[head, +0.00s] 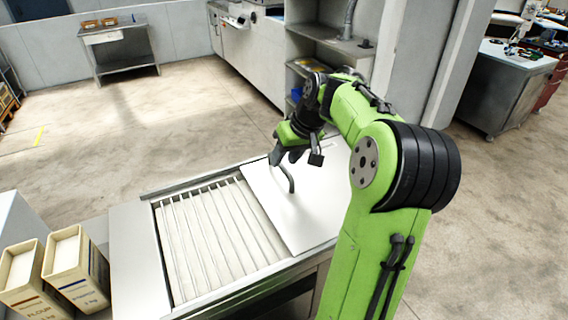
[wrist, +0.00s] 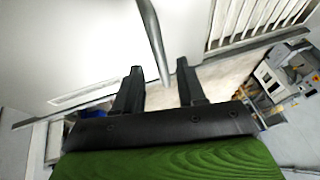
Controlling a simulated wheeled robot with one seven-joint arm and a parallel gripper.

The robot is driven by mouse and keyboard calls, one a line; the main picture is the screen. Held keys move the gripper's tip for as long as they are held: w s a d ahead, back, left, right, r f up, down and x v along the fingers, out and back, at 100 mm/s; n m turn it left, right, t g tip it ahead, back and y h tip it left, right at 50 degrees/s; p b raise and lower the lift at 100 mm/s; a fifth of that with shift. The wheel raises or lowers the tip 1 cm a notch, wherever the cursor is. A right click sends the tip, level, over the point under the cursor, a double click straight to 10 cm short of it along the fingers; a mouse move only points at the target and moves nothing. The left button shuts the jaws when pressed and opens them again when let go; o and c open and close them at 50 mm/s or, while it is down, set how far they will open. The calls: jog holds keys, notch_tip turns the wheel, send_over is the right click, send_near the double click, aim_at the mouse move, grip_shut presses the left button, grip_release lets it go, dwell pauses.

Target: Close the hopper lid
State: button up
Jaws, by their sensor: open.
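My gripper (head: 284,157) is over the lid at the upper end of the handle. In the wrist view, the handle (wrist: 153,42) runs down between the two open fingers (wrist: 159,68) in the picture. I see no clear contact, and the depth between fingers and handle is hard to tell.
A cabinet with shelves (head: 325,45) is behind. A small table (head: 120,50) stands at the far left. The floor (head: 150,125) behind the machine is clear.

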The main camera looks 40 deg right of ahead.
jog(key=shift+w+a+f, duration=0.15)
jog(key=shift+w+f, duration=0.2)
jog(key=shift+f, duration=0.2)
grip_shut()
jog(key=shift+a, duration=0.1)
